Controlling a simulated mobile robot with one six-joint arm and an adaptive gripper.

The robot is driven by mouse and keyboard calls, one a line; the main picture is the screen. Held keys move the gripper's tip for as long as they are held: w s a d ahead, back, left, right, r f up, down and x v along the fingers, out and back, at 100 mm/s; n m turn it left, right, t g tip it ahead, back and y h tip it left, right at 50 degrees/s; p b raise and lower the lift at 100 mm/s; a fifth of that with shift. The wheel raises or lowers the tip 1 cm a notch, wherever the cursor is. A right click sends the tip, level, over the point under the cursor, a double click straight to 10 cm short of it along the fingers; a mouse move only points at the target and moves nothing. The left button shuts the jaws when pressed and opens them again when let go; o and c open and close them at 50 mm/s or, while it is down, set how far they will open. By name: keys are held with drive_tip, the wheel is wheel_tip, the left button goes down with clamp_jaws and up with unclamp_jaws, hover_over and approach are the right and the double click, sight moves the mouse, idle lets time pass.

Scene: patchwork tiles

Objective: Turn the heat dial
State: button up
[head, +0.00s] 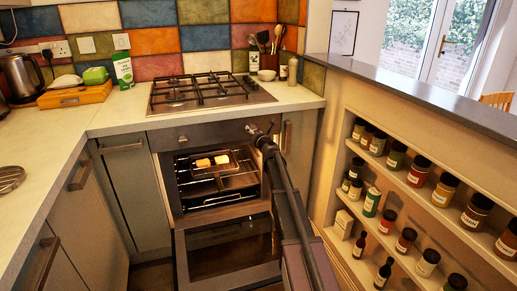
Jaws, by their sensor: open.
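The oven (168,190) is under the hob, with its dark control panel (215,133) along the top. One dial (182,138) shows at the left of the panel. Another dial (250,128) shows at the right, right by my gripper (258,131). My gripper is open at the panel's right end, and its arm comes up from the lower right. It is too small to tell whether the fingers touch or surround the right dial. My gripper and arm hide part of the panel's right side.
The oven door (225,247) hangs open below the cavity. A tray (232,166) with food sits on a rack inside. A gas hob (210,90) is above. Spice shelves (400,215) stand close on the right, and cabinets (125,185) on the left.

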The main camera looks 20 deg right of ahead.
drive_tip(key=n, duration=0.5)
drive_tip(key=n+p, duration=0.1)
drive_tip(key=n, duration=0.4)
drive_tip(key=shift+g, duration=0.3)
drive_tip(key=n, duration=0.4)
drive_tip(key=shift+n, duration=0.4)
drive_tip(key=n, duration=0.4)
drive_tip(key=shift+n+h, duration=0.3)
drive_tip(key=shift+n, duration=0.1)
drive_tip(key=n, duration=0.4)
drive_tip(key=shift+a+n+h, duration=0.1)
drive_tip(key=shift+n+h, duration=0.2)
drive_tip(key=shift+h, duration=0.1)
drive_tip(key=n, duration=0.5)
drive_tip(key=shift+n+h, duration=0.3)
drive_tip(key=shift+n, duration=2.1)
drive_tip(key=shift+n+b, duration=0.4)
drive_tip(key=shift+n, duration=1.9)
drive_tip(key=s+a+y, duration=0.1)
drive_tip(key=s+a, duration=0.1)
drive_tip(key=s, duration=1.2)
drive_tip(key=shift+a+f+n, duration=0.15)
drive_tip(key=shift+f+n, duration=0.2)
drive_tip(key=shift+n, duration=0.05)
drive_tip(key=shift+s, duration=0.1)
